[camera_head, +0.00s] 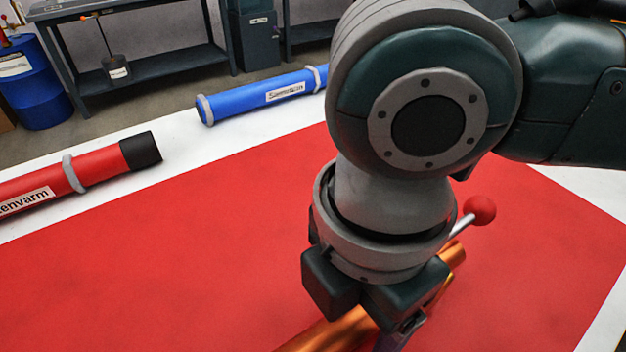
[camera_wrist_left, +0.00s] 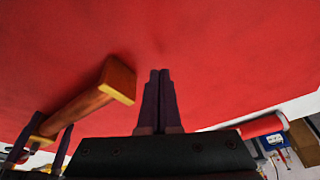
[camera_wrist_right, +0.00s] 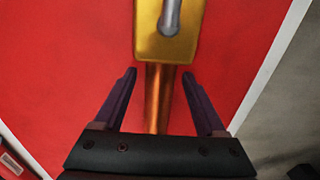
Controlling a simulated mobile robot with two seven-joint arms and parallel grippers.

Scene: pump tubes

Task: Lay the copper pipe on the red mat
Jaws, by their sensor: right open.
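The copper pipe (camera_head: 330,335) appears to lie on the red mat (camera_head: 200,230). My right arm hides its middle in the head view. The pipe has a brass valve block (camera_wrist_right: 168,35) with a grey lever that ends in a red ball (camera_head: 480,208). In the left wrist view the pipe (camera_wrist_left: 85,108) shows at the left with a square brass end. My right gripper (camera_wrist_right: 160,85) is open, with one finger on each side of the pipe, both apart from it. My left gripper (camera_wrist_left: 159,75) is shut and empty over the mat, beside the pipe's end; the head view does not show it.
A red pipe (camera_head: 95,170) with a black end lies at the mat's left edge. A blue pipe (camera_head: 262,93) lies on the white border behind the mat. A blue drum (camera_head: 40,90) and a dark bench (camera_head: 150,75) stand farther back. The mat's left part is clear.

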